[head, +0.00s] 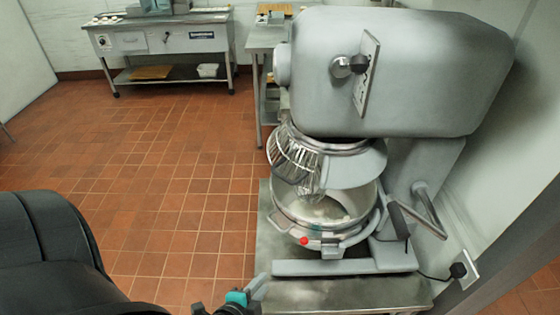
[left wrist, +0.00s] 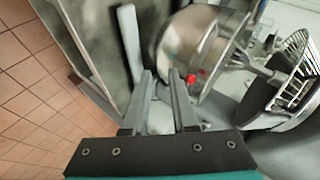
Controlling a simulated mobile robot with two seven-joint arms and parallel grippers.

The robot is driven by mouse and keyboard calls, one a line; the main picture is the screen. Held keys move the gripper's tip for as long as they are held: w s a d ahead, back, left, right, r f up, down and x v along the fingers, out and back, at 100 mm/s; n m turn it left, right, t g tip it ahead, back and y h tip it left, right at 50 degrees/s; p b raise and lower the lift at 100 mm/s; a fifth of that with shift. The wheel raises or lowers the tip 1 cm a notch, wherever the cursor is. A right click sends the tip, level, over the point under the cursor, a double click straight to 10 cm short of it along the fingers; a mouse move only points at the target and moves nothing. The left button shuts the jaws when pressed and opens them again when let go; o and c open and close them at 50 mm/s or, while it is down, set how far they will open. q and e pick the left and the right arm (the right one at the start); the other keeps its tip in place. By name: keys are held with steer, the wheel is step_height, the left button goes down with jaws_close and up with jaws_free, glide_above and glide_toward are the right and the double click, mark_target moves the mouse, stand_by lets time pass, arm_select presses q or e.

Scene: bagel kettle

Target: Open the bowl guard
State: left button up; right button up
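The wire bowl guard (head: 294,152) hangs below the mixer head, on its left side and above the bowl (head: 290,209). In the left wrist view, the guard's wires (left wrist: 295,72) show at the far right and the bowl (left wrist: 182,42) at the top middle. I cannot tell how far the guard is turned. My left gripper (head: 258,284) is at the bottom of the head view, below and left of the bowl, apart from the guard. In the left wrist view its two fingers (left wrist: 162,76) are spread with nothing held between them. My right gripper is out of view.
The grey mixer (head: 420,75) stands on a steel table (head: 350,295), close to the right wall. A red knob (head: 304,241) sits at the bowl's front. A steel counter (head: 160,38) stands at the back. The tiled floor (head: 170,180) at left is clear.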

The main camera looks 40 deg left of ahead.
mark_target(280, 174)
arm_select(q)
steer(key=w+a+r+m+t+y+p, duration=0.1)
steer(key=w+a+r+m+t+p, duration=0.1)
steer(key=r, duration=0.9)
steer(key=w+a+r+m+t+p, duration=0.1)
steer(key=r+m+t+p, duration=0.1)
steer(key=r, duration=1)
steer(key=x, duration=1)
steer(key=p+x, duration=0.1)
steer(key=x, duration=0.4)
steer(key=shift+w+a+f, duration=0.1)
steer(key=shift+w+a, duration=0.05)
steer(key=shift+a, duration=0.3)
jaws_close()
